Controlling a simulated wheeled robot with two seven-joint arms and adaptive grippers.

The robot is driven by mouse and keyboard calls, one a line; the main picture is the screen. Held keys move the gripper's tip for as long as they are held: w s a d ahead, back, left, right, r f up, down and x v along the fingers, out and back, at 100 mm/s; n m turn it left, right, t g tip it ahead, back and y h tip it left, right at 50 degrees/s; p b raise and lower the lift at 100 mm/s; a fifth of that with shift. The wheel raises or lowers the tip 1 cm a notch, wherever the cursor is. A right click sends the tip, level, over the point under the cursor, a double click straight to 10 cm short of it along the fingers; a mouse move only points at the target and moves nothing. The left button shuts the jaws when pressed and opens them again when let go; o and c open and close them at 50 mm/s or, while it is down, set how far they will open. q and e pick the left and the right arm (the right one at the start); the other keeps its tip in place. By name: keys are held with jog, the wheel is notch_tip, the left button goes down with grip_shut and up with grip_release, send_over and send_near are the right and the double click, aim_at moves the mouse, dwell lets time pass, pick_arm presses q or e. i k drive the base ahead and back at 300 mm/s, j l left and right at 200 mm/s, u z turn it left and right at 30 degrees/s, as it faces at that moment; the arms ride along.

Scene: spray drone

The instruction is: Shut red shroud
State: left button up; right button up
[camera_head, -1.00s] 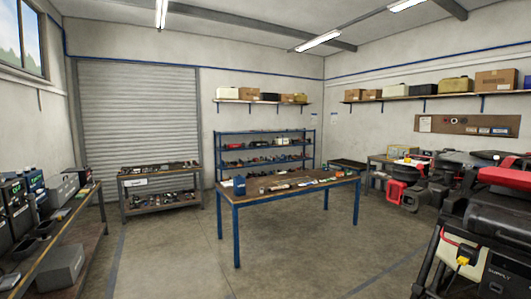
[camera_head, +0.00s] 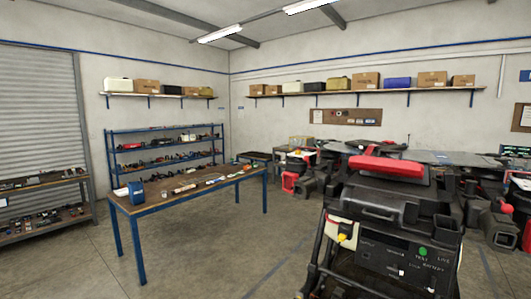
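A red shroud-like cover (camera_head: 388,166) lies on top of a black machine (camera_head: 385,255) at the right of the head view. I cannot tell whether this red part is the shroud of the task, or whether it is fully shut. The machine's front has a label panel, a green light and a yellow connector (camera_head: 343,237) on its left side. Another red part (camera_head: 289,182) shows further back by the far wall. Neither of my grippers is in view.
A blue-legged workbench (camera_head: 150,208) with small items stands at left centre. A metal shelf rack (camera_head: 165,131) stands behind it. More dark equipment (camera_head: 498,222) crowds the right side. Open concrete floor (camera_head: 225,262) lies between the bench and the machine.

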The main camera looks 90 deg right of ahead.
aim_at(399, 167)
jog(key=l+z, duration=0.2)
jog(key=z, duration=0.25)
jog(key=k+l+z, duration=0.1)
jog(key=z, duration=0.35)
jog(key=l+z, duration=0.3)
jog(key=z, duration=0.15)
jog(key=l+z, duration=0.2)
jog(key=z, duration=0.25)
jog(key=i+l+z, duration=0.1)
jog(key=z, duration=0.35)
jog(key=i+l+z, duration=0.1)
jog(key=l+z, duration=0.15)
jog(key=z, duration=0.2)
jog(key=i+l+z, duration=0.1)
jog(key=z, duration=0.35)
jog(key=i+l+z, duration=0.15)
jog(key=z, duration=0.35)
